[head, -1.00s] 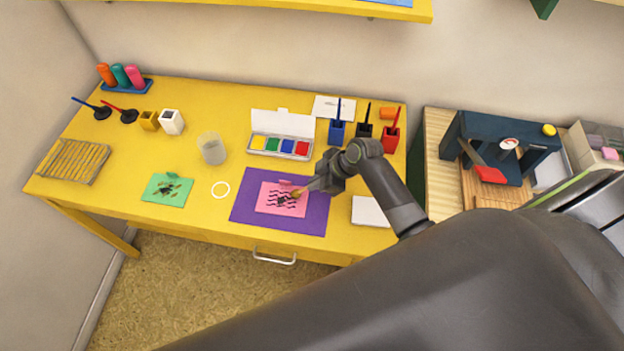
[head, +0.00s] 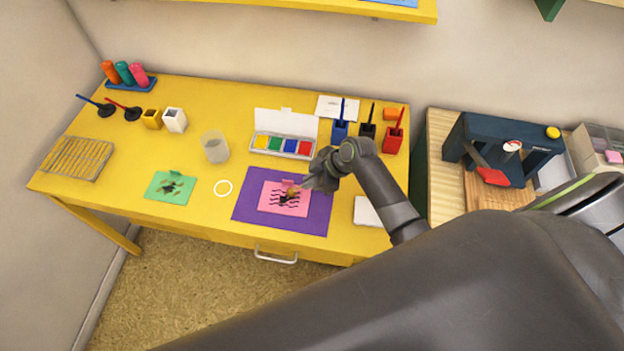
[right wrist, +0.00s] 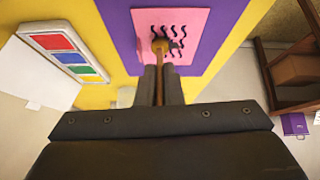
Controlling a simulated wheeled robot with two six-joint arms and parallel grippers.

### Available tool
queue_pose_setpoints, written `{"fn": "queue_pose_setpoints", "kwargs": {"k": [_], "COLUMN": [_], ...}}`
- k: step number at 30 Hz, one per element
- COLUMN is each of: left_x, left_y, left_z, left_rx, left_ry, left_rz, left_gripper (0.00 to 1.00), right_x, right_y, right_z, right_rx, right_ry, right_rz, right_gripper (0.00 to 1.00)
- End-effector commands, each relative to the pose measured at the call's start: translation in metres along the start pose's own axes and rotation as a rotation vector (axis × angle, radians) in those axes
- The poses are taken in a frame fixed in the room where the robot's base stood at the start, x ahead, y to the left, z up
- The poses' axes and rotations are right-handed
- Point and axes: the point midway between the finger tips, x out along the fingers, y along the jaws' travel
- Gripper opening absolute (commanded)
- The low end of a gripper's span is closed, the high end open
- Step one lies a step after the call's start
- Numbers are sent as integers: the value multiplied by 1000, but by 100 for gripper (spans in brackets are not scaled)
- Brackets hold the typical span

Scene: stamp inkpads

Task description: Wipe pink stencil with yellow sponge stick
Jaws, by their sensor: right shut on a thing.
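The pink stencil (head: 272,197) lies on the purple mat (head: 245,207) near the front of the yellow table. It has dark wavy lines and a dark smudge near its middle. My right gripper (head: 318,182) is at the stencil's right side, shut on the yellow sponge stick (right wrist: 160,80). The stick's round yellow-brown tip (right wrist: 160,45) is over the wavy lines of the stencil (right wrist: 148,20) in the right wrist view. I cannot tell whether the tip touches the stencil. My left gripper is not in view.
A paint box (head: 283,144) with its lid up stands behind the mat. A white block (head: 366,212) lies right of the mat. Blue, black and red holders (head: 393,138) stand at the back right.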

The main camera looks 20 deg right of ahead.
Motion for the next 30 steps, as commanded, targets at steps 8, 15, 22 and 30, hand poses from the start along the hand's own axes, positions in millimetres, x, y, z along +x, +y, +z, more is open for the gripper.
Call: {"fn": "queue_pose_setpoints", "kwargs": {"k": [8, 15, 22, 30], "left_x": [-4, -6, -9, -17], "left_y": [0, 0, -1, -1], "left_z": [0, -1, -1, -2], "left_rx": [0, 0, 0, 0], "left_ry": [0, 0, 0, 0], "left_rz": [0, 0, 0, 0], "left_gripper": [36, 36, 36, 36], "right_x": [-7, -10, -14, -20], "right_y": [0, -1, -2, -1], "right_z": [9, 15, 19, 14], "right_rx": [-1, 0, -1, 0], "right_ry": [-3, -3, -3, -2], "right_rz": [1, 1, 1, 1], "right_gripper": [0, 0, 0, 0]}}
